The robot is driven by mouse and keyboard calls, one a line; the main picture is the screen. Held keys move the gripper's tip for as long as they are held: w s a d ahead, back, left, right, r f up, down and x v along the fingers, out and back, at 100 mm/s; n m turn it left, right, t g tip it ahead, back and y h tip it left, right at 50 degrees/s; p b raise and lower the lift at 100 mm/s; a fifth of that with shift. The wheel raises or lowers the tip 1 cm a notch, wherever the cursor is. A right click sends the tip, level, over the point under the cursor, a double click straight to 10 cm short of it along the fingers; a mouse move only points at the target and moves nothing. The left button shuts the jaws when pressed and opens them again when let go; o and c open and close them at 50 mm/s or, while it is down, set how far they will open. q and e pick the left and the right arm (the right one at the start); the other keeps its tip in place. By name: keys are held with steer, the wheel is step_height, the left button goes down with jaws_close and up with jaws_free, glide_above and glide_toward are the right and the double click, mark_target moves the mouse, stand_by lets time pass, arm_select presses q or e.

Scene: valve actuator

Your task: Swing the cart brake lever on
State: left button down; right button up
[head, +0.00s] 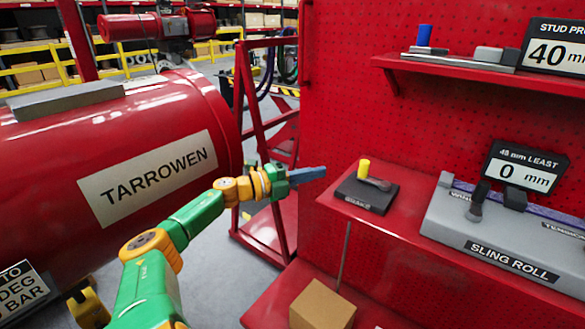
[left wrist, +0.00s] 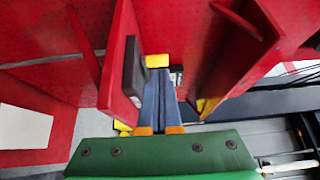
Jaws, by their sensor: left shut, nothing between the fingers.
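The likely brake lever is a dark base plate (head: 368,197) on the red cart shelf, with a grey lever lying across it and an upright yellow knob (head: 364,169). Its label is too small to read. My left gripper (head: 322,173) is left of the plate in the head view, its blue fingers shut and empty, apart from the knob. In the left wrist view the shut fingers (left wrist: 158,78) point toward a yellow piece (left wrist: 157,61), beside a dark block (left wrist: 133,68). The fingertips hide part of that area. My right gripper is not in view.
A grey sling roll unit (head: 505,235) stands right of the plate on the red shelf (head: 405,222). An upper shelf (head: 450,75) juts from the red pegboard (head: 350,90). A cardboard box (head: 322,305) sits below. A red tank (head: 60,160) fills the left.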

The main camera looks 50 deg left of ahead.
arm_select(q)
steer(key=s+a, duration=0.2)
steer(key=a, duration=0.1)
steer(key=shift+s+a+f, duration=0.15)
steer(key=shift+s+a, duration=0.15)
steer(key=shift+s, duration=0.05)
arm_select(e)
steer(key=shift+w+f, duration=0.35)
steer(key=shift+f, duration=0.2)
